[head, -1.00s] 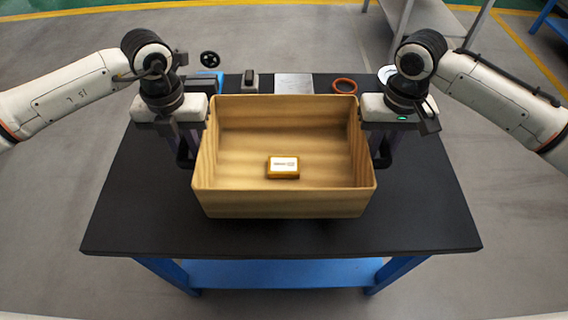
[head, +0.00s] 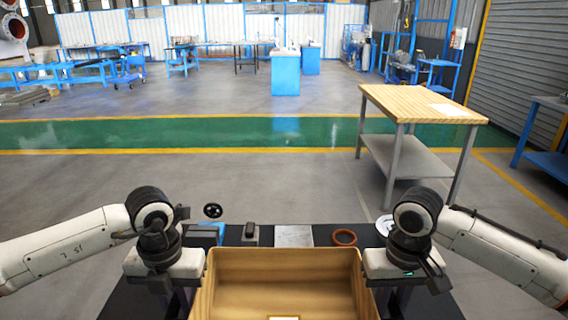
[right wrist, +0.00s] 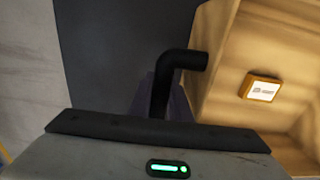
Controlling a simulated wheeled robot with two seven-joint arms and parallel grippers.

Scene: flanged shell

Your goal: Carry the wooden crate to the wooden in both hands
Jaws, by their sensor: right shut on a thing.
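The wooden crate (head: 285,268) is at the bottom of the head view, its near part cut off by the frame edge. A small yellow box with a white label (right wrist: 262,88) lies inside it, seen in the right wrist view. My right gripper (head: 397,292) is at the crate's right side, shut on its black bent handle (right wrist: 165,88). My left gripper (head: 180,292) is at the crate's left side; its fingertips are hidden, so its grip cannot be told. A wooden-topped table (head: 405,102) with a white sheet on it stands farther off at the right.
The crate is at the black-topped bench (head: 118,302). A blue item (head: 212,230), a dark block (head: 250,233), a grey plate (head: 294,236) and an orange ring (head: 344,237) lie along its far edge. Open grey floor and a green lane (head: 200,134) lie beyond.

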